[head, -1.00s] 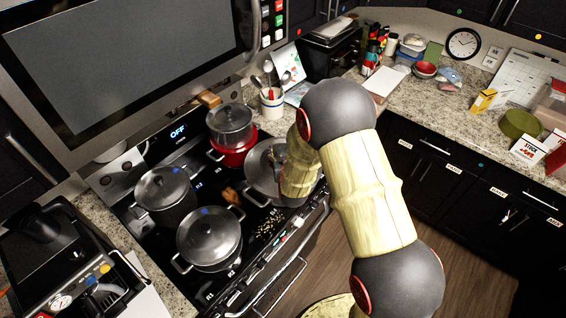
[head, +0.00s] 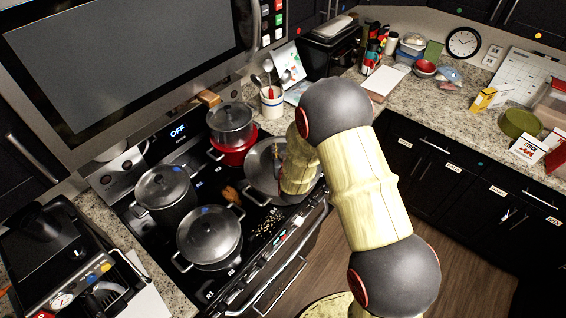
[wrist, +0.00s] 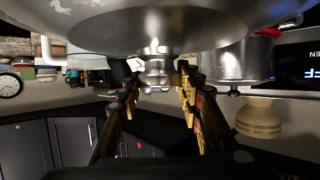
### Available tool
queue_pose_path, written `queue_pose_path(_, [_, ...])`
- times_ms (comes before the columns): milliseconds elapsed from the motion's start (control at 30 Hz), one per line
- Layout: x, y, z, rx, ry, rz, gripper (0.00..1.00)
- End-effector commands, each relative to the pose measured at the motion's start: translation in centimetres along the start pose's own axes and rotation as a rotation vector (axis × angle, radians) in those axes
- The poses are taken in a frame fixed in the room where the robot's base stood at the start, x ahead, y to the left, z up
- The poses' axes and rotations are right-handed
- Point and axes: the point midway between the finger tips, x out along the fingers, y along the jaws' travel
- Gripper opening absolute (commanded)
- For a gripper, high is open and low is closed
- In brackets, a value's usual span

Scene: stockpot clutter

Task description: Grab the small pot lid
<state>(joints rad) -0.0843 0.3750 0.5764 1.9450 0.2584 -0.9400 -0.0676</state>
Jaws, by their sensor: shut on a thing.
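A wide steel pot lid (head: 262,168) lies at the right side of the stove in the head view, partly behind my arm. Its underside-down disc also shows at the top of the wrist view (wrist: 90,22), which looks upside down. My gripper (wrist: 158,78) has its fingers on either side of the lid's round metal knob (wrist: 157,52) and is shut on it. The fingers are hidden behind my arm in the head view. Whether the lid is lifted clear of what is below it I cannot tell.
Two lidded pots, one dark (head: 163,190) and one steel (head: 208,238), stand to the left. Brown bits (head: 230,195) and crumbs lie on the stove. The microwave (head: 120,65) overhangs it.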

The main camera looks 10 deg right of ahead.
Motion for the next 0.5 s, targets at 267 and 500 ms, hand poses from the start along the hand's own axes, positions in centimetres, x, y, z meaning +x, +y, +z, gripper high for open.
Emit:
queue_pose_path(267, [0.00, 0.00, -0.01, 0.000, 0.000, 0.000, 0.09])
queue_pose_path(500, [0.00, -0.01, -0.01, 0.000, 0.000, 0.000, 0.00])
